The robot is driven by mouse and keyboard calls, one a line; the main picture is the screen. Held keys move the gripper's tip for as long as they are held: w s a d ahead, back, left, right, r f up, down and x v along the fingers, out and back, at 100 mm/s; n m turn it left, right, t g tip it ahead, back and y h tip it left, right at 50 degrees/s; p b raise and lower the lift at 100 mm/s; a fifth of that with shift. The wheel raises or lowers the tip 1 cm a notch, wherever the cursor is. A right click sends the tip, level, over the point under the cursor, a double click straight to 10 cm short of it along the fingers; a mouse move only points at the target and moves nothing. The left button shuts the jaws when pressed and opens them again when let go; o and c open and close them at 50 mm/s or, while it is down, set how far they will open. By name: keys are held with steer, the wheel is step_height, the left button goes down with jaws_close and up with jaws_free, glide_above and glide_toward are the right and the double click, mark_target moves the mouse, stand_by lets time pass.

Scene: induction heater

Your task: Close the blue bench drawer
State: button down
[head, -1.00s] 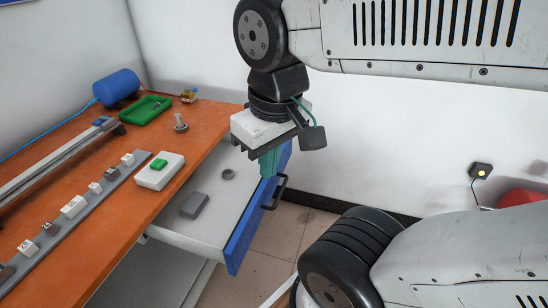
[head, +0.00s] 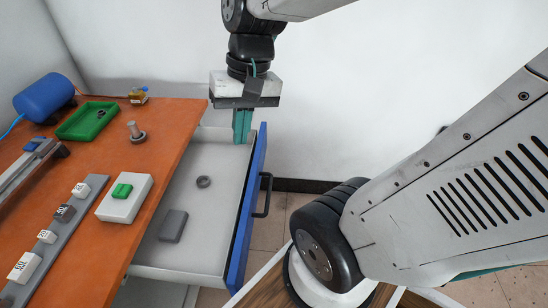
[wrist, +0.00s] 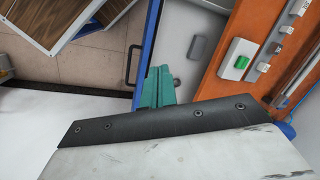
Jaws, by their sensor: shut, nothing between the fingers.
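The blue bench drawer stands pulled out from the orange bench, its blue front (head: 247,205) facing right with a black handle (head: 264,195). The blue front also shows in the wrist view (wrist: 146,55). A grey block (head: 173,226) and a dark ring (head: 203,182) lie in the drawer. My gripper (head: 242,138) points down at the drawer's far end, with its green fingers shut and empty. In the wrist view the fingertips (wrist: 158,75) overlap the drawer close to the inner side of its front. I cannot tell whether they touch it.
The orange bench top (head: 160,150) carries a green tray (head: 88,121), a white box with a green button (head: 124,197), a grey knobbed part (head: 136,132) and a rail of labelled blocks (head: 66,222). A white wall stands behind.

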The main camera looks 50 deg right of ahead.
steer(key=w+d+f+m+t+y, duration=0.1)
steer(key=w+d+f+m+y, duration=0.2)
steer(key=w+d+f+m, duration=0.35)
steer(key=s+d+f+m+t, duration=0.1)
steer(key=d+f+m+t, duration=0.5)
steer(key=d+f+m, duration=1.3)
steer(key=w+a+f+n, duration=0.2)
steer(key=w+a+f, duration=0.1)
steer(key=w+f, duration=0.4)
steer(key=shift+w+a+f, duration=0.3)
steer(key=shift+w+a, duration=0.05)
steer(key=shift+w, duration=0.45)
